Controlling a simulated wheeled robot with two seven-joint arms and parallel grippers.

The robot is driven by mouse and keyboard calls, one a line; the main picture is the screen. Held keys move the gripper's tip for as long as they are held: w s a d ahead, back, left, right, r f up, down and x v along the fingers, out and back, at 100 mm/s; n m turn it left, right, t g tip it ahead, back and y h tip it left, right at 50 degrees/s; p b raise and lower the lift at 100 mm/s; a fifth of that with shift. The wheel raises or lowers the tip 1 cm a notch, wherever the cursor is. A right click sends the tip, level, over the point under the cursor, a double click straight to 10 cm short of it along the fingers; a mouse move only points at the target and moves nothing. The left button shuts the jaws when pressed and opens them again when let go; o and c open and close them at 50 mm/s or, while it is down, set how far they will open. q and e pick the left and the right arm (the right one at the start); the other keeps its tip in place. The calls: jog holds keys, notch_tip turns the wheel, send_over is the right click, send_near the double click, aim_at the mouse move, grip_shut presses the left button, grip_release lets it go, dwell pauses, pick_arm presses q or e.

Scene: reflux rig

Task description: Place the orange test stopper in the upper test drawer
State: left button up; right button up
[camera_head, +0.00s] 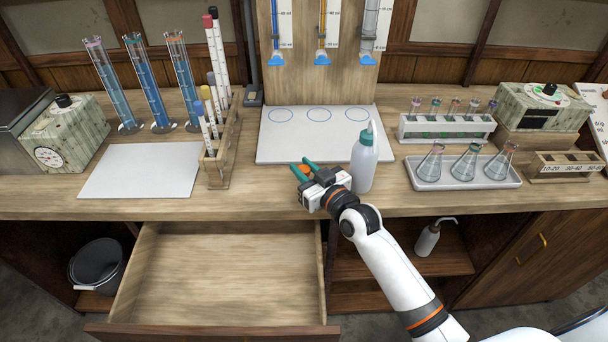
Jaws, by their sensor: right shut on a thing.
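The orange test stopper (305,168) is a small orange piece between the teal fingertips of my right gripper (303,169). My right gripper is shut on it, just above the front part of the bench, beside the white wash bottle. The upper test drawer (215,270) is pulled open below the bench front at the left, and its wooden floor looks bare. The gripper is above and to the right of the drawer's right wall. My left gripper is not in view.
A white wash bottle (364,162) stands right of the gripper. A white board (270,150) with blue circles lies behind it. A wooden rack (218,170) with tubes stands at the left. A tray (462,183) of flasks stands at the right. The air above the drawer is clear.

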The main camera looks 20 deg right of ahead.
aim_at(304, 169)
notch_tip(304, 169, up, 8)
jog(key=shift+s+f, duration=0.1)
jog(key=shift+f, duration=0.1)
jog(key=s+d+f+m+h, duration=0.1)
jog(key=s+f+h, duration=0.1)
jog(key=s, duration=0.8)
jog(key=s+f+m+h, duration=0.2)
jog(key=s+h, duration=0.1)
jog(key=s, duration=0.8)
jog(key=shift+s+d+f+m+t, duration=0.2)
jog(key=shift+d+f+m+t, duration=0.1)
jog(key=shift+d+t, duration=0.1)
